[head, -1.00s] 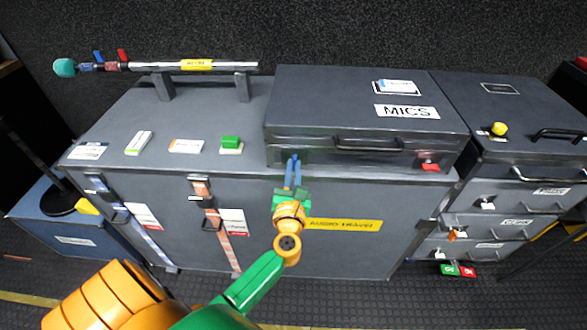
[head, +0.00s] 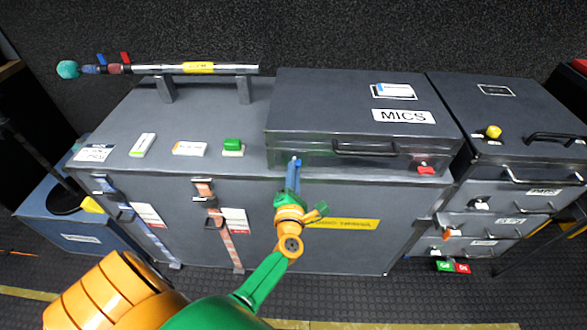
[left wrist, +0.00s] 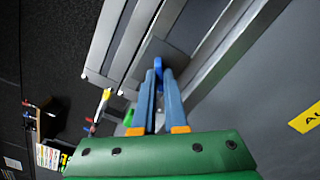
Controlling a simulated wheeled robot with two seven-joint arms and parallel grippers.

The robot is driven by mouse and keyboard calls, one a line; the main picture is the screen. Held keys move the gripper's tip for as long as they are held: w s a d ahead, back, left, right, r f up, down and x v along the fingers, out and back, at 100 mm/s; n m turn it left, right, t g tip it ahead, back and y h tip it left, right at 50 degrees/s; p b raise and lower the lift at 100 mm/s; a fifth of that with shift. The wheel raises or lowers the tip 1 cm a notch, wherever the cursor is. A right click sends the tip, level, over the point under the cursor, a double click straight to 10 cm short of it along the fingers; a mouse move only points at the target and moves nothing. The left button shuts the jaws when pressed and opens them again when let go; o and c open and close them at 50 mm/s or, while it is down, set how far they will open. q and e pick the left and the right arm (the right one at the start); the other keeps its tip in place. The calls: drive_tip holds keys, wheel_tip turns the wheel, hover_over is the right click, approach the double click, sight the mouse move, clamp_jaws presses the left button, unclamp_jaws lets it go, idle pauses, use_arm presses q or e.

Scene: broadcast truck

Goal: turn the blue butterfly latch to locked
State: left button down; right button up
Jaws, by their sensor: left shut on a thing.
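The blue butterfly latch (left wrist: 158,66) is on the front of the dark grey MICS case (head: 350,112), near its left end. It shows in the left wrist view between my fingertips; in the head view only a little blue (head: 298,162) shows there, mostly hidden by the fingers. My left gripper (head: 294,168) is shut on the latch, its two blue-grey fingers (left wrist: 160,98) reaching up to it. In the head view the fingers appear nearly edge-on. The exact angle of the latch is hard to tell. My right gripper is not in view.
A red latch (head: 425,169) sits at the right of the case front. The case stands on a large grey trunk (head: 345,255) with an orange strap (head: 228,245). A microphone boom (head: 160,69) rests on stands at the back left. Drawers (head: 510,200) stand at the right.

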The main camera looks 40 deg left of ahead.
use_arm(q)
drive_tip(key=shift+m+p, duration=1)
drive_tip(key=shift+m, duration=2.5)
drive_tip(key=c, duration=1)
unclamp_jaws()
drive_tip(key=shift+o, duration=0.2)
drive_tip(key=v, duration=0.7)
